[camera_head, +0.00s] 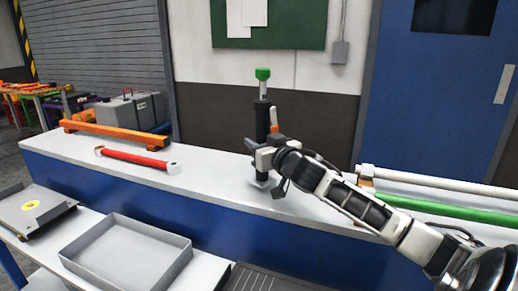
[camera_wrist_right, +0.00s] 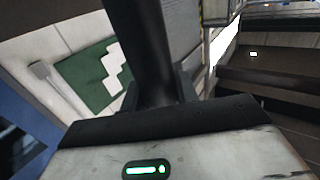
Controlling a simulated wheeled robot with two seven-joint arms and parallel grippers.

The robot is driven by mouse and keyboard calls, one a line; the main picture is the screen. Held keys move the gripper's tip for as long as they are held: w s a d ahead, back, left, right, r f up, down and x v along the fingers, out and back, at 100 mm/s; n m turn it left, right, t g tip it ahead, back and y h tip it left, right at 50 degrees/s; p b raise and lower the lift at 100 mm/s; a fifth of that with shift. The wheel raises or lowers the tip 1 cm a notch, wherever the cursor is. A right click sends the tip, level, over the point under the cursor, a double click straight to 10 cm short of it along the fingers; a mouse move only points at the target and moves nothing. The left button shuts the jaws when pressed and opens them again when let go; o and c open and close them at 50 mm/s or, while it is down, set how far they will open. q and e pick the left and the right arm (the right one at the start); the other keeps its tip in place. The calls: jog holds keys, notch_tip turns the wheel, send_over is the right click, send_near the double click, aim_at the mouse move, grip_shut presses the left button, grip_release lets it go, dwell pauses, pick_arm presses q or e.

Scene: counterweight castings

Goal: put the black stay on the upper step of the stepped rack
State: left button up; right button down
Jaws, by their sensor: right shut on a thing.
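The black stay (camera_head: 262,120) stands upright above the counter, a dark tube with a pale rod and a green end at its top. A small pale foot shows below it, close to the counter top; I cannot tell whether it touches. My right gripper (camera_head: 263,150) is shut on the stay's dark tube at its lower part. In the right wrist view, the dark tube (camera_wrist_right: 145,45) runs up between the fingers (camera_wrist_right: 158,95). I cannot clearly make out the stepped rack; long white (camera_head: 440,185) and green (camera_head: 450,209) bars lie at the right, partly behind my arm. My left gripper is not in view.
A red tube with white ends (camera_head: 138,159) and an orange beam (camera_head: 115,132) lie on the counter (camera_head: 215,185) at the left. A grey tray (camera_head: 125,228) stands on a lower surface in front. The counter between the red tube and the stay is clear.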

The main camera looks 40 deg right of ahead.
jog(key=shift+f, duration=0.65)
jog(key=shift+f, duration=0.15)
jog(key=c, duration=1.1)
grip_release()
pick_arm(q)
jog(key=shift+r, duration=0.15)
pick_arm(e)
jog(key=s, duration=0.4)
jog(key=s+a, duration=0.1)
jog(key=s, duration=0.3)
jog(key=s+a, duration=0.1)
jog(key=s, duration=0.3)
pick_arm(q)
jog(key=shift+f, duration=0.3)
